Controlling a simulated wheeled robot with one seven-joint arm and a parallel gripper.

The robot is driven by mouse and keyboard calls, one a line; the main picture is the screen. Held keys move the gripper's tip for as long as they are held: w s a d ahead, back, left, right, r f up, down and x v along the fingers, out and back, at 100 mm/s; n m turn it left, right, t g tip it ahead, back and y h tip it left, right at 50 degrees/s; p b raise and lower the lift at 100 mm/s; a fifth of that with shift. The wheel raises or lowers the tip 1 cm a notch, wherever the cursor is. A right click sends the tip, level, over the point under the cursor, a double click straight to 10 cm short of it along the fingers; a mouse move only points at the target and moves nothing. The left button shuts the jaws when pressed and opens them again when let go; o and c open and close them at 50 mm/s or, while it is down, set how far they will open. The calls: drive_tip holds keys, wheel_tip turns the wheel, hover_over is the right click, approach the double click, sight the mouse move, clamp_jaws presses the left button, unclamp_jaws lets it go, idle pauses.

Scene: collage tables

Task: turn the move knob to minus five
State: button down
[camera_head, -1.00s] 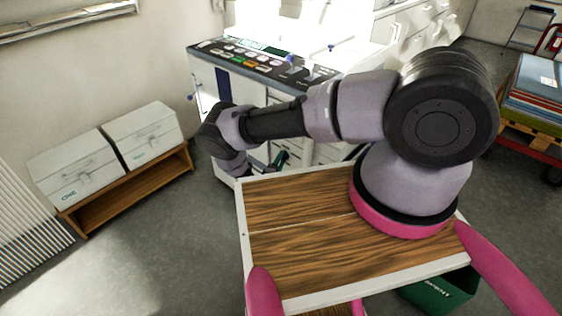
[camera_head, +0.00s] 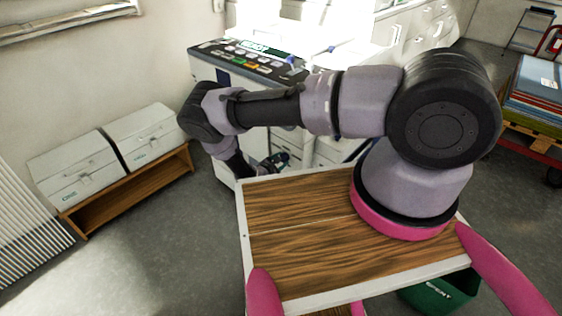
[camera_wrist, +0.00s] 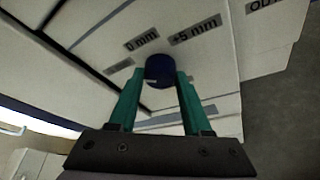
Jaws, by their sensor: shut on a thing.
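In the wrist view a dark blue round knob (camera_wrist: 160,67) sits on the pale front of a machine. My gripper (camera_wrist: 158,80) has its two green fingers on either side of the knob and is shut on it. A "0 mm" label (camera_wrist: 142,40) is up and left of the knob. The knob's pointer mark cannot be made out. In the head view the machine (camera_head: 262,62) stands beyond my arm, which hides much of its front, including the knob.
A wooden bench (camera_head: 125,190) with two pale boxes (camera_head: 70,170) stands at left. A pallet with stacked sheets (camera_head: 535,90) is at right. A green bin (camera_head: 440,292) is at lower right. Grey floor is open between the bench and the machine.

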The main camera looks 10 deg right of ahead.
drive_tip(key=shift+a+n, duration=0.1)
drive_tip(key=shift+n, duration=0.2)
drive_tip(key=shift+g, duration=0.4)
drive_tip(key=shift+c, duration=1.8)
unclamp_jaws()
drive_tip(key=v, duration=1)
drive_tip(key=shift+s+a, duration=0.3)
